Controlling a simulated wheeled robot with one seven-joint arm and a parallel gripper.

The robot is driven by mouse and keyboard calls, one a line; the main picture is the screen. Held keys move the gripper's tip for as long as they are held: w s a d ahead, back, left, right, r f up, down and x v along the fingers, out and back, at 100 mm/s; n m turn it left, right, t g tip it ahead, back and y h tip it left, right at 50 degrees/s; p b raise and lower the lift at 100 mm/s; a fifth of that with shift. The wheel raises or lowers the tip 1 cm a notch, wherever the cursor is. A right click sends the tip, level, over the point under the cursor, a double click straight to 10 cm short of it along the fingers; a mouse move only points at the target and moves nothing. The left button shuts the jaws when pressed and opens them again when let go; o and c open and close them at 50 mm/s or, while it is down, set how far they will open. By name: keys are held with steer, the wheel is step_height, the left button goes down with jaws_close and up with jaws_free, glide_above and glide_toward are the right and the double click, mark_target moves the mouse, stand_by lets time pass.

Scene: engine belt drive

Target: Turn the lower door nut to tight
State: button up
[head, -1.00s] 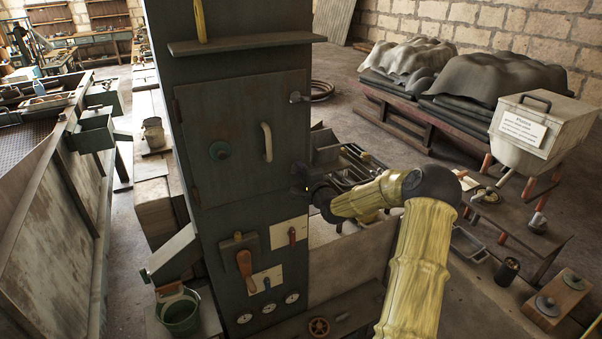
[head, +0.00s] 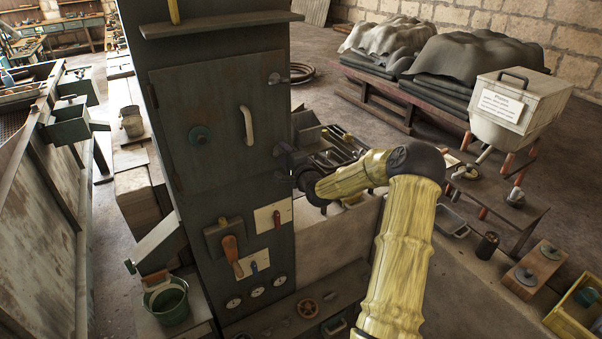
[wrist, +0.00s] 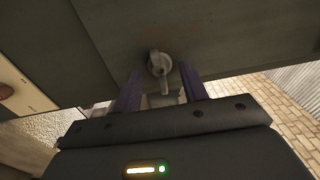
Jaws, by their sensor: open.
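The lower door nut (wrist: 158,64) shows in the wrist view as a grey round hub with a short lever pointing down in the picture, on the dark green door (wrist: 110,35). My gripper (wrist: 161,84) is open, with one dark purple finger on each side of the lever. Gaps show between the fingers and the lever. In the head view my gripper (head: 290,166) is at the lower right edge of the door (head: 215,130) and hides the lower nut. The upper door nut (head: 277,79) is at the door's upper right edge.
A shelf (head: 220,23) juts out above. Metal parts (head: 335,150) lie close behind my gripper.

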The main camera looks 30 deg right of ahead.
steer(key=s+b, duration=0.3)
steer(key=s, duration=1.3)
steer(key=shift+s+d+b, duration=0.15)
steer(key=shift+s+b, duration=0.15)
steer(key=shift+b, duration=0.05)
steer(key=s+a+f+n+g, duration=0.3)
steer(key=a+f+n+g, duration=0.55)
steer(key=a, duration=0.35)
steer(key=s+a+n+g, duration=0.3)
steer(key=s+a+n, duration=0.1)
steer(key=s, duration=0.4)
steer(key=s+a+r+n+g, duration=0.1)
steer(key=s+a+n+g, duration=0.3)
steer(key=s, duration=0.5)
steer(key=shift+s+a+n, duration=0.3)
steer(key=shift+a+n, duration=0.45)
